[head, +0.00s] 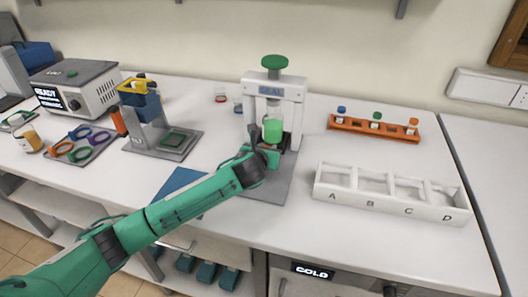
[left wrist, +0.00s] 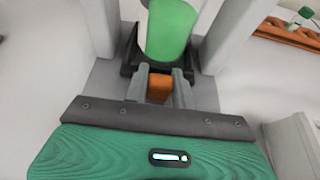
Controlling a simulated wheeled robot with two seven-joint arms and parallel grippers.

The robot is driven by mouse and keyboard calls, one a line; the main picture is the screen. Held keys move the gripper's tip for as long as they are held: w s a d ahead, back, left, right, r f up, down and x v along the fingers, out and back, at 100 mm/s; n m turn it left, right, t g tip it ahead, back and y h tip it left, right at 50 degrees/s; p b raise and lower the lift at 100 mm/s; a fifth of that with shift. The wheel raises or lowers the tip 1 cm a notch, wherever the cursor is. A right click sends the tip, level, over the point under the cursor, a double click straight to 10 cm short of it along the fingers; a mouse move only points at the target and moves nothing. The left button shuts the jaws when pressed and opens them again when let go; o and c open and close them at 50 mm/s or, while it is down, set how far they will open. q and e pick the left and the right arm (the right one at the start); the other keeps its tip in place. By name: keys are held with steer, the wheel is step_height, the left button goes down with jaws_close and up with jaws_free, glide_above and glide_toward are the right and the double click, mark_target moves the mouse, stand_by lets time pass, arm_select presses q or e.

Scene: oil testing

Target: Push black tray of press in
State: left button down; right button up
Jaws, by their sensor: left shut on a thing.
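The press (head: 273,90) is a white frame with a green knob on top and a grey base plate. Its black tray (head: 292,142) sits low between the posts, mostly hidden by my arm in the head view. In the left wrist view the black tray (left wrist: 128,62) shows under a green cylinder (left wrist: 170,30). My left gripper (head: 268,155) is at the front of the press. Its fingers (left wrist: 159,76) are shut on an orange piece (left wrist: 159,88) at the front of the tray; whether this is the tray's handle I cannot tell. My right gripper is not in view.
A white rack marked A to D (head: 390,205) stands right of the press. An orange vial rack (head: 372,130) is behind it. A blue sheet (head: 180,186), a grey stand (head: 160,140) and a heater box (head: 80,90) are to the left.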

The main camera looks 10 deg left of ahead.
arm_select(q)
steer(key=shift+w+r, duration=0.1)
steer(key=shift+w, duration=0.2)
steer(key=shift+a, duration=0.1)
steer(key=shift+r, duration=0.1)
steer(key=c, duration=1.2)
jaws_free()
steer(key=shift+w, duration=0.1)
steer(key=shift+o, duration=0.2)
steer(key=shift+f, duration=0.2)
